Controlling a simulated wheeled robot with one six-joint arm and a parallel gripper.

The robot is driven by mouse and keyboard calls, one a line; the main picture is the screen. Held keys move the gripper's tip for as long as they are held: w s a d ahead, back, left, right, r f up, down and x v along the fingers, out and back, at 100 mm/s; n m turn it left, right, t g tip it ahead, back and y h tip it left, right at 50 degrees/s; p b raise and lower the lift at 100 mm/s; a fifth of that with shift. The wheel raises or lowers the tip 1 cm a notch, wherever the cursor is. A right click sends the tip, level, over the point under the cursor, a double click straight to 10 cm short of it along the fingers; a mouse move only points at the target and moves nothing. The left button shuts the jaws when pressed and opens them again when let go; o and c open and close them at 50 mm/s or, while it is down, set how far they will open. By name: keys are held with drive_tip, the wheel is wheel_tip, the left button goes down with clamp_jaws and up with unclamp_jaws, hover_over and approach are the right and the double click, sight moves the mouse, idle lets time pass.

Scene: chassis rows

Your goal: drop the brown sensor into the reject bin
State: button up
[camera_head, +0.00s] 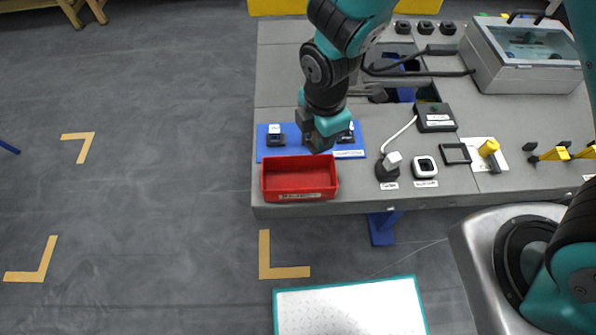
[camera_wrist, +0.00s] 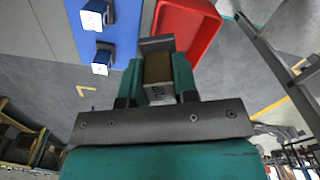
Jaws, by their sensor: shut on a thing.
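My gripper (camera_wrist: 158,80) is shut on the brown sensor (camera_wrist: 158,68), a small brown block with a white printed label facing the wrist camera. In the head view my gripper (camera_head: 317,138) points down over the blue mat (camera_head: 263,150), just behind the red bin; the sensor is mostly hidden there. The red bin (camera_head: 299,178) is an open, shallow box at the table's front left edge, with a label on its front too small to read. It looks empty. In the wrist view the bin (camera_wrist: 205,28) lies beyond the fingertips to the right, apart from the sensor.
Black sensors with white tops stand on the blue mat, one at left (camera_head: 275,138) and one at right (camera_head: 346,137) of my gripper. A corded black device (camera_head: 388,168), a white square part (camera_head: 424,167) and a black box (camera_head: 434,117) stand further right. A grey case (camera_head: 525,60) is behind.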

drive_tip(key=a+f+n+b, duration=0.1)
drive_tip(key=f, duration=0.1)
drive_tip(key=s+a+f+n+b, duration=0.1)
drive_tip(key=f+b, duration=0.1)
drive_tip(key=s+f+n+b, duration=0.1)
drive_tip(key=f+b, duration=0.1)
drive_tip(key=shift+s+a+n, duration=0.2)
drive_tip(key=shift+a+n, duration=0.2)
drive_tip(key=shift+r, duration=0.1)
drive_tip(key=o, duration=1)
drive_tip(key=shift+r, duration=0.1)
wheel_tip(320, 180, up, 17)
drive_tip(key=shift+r+p, duration=0.15)
drive_tip(key=shift+p, duration=0.8)
